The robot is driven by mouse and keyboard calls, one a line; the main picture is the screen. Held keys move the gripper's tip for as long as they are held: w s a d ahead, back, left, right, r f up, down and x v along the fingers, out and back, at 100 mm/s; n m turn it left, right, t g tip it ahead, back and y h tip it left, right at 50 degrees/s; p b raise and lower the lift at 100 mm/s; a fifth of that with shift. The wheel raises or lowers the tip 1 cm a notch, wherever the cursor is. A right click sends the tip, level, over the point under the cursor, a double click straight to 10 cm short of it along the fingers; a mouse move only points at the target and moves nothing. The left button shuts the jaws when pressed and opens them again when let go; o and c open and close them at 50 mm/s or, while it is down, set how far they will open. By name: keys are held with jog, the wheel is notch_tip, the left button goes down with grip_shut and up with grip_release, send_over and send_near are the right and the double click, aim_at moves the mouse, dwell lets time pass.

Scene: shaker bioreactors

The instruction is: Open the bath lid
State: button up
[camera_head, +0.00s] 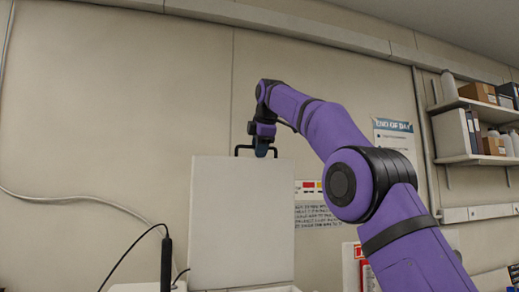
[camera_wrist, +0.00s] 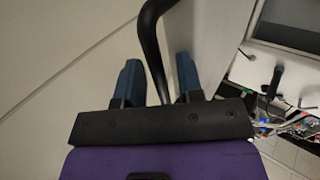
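The bath lid (camera_head: 242,225) is a plain white panel that stands upright, or nearly so, in the head view. A black handle (camera_head: 240,149) runs along its top edge. My gripper (camera_head: 262,151) is at the right part of this handle. In the wrist view, the black handle bar (camera_wrist: 152,40) passes between the two blue fingers of my gripper (camera_wrist: 160,75). The fingers are apart, with a gap visible on each side of the bar, so they are around it but do not look clamped on it. The inside of the bath is hidden in the head view.
A black probe with a cable (camera_head: 166,262) stands left of the lid. Wall shelves (camera_head: 470,159) with boxes and bottles are at the right. A cable runs along the left wall. In the wrist view, small cluttered items (camera_wrist: 298,124) lie at the right.

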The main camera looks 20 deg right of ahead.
jog(key=s+r, duration=0.4)
jog(key=s, duration=1.1)
dwell(1.1)
